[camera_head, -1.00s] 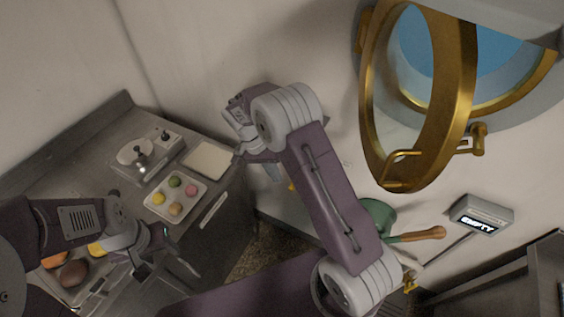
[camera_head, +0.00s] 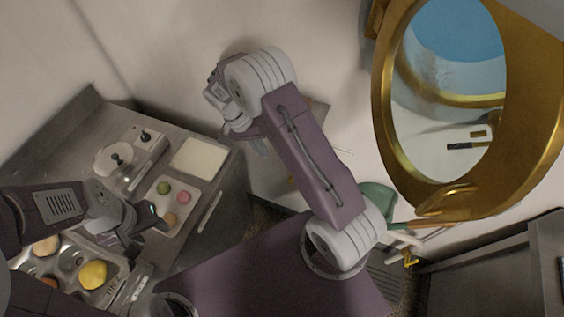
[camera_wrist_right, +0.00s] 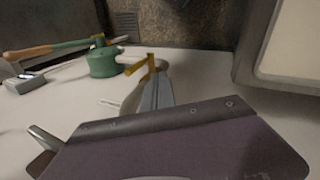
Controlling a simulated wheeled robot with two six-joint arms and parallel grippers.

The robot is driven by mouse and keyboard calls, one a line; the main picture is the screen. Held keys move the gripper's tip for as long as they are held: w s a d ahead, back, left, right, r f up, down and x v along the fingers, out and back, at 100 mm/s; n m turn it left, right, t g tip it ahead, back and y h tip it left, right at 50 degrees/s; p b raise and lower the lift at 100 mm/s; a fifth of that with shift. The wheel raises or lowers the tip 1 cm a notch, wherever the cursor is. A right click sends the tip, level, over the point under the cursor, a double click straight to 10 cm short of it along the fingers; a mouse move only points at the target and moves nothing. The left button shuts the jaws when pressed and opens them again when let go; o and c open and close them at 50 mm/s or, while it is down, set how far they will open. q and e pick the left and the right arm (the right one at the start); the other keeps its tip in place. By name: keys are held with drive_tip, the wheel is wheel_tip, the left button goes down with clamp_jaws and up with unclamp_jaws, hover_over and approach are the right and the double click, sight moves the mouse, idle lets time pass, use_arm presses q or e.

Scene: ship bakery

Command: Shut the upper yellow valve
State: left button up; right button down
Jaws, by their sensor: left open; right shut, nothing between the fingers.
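A small yellow valve handle (camera_head: 408,258) shows beside a pale pipe below the round brass window in the head view. In the right wrist view a yellow lever (camera_wrist_right: 142,65) stands beside a pale pipe, just beyond the tip of my right gripper (camera_wrist_right: 158,82). The gripper is shut and empty; whether it touches the lever is unclear. I cannot tell which valve is the upper one. In the head view my right arm hides the right fingertips. My left gripper (camera_head: 148,240) is open and empty above the counter's front edge.
The open brass window frame (camera_head: 388,120) juts out at the right. The counter at left holds a scale (camera_head: 115,158), a white board (camera_head: 200,158) and a tray of small round sweets (camera_head: 148,215).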

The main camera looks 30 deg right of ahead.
drive_tip(key=s+d+f+p, duration=0.3)
drive_tip(key=s+d+f, duration=0.1)
drive_tip(key=d+f, duration=0.1)
drive_tip(key=shift+s+f, duration=0.15)
drive_tip(key=shift+f, duration=0.65)
drive_tip(key=shift+d, duration=0.1)
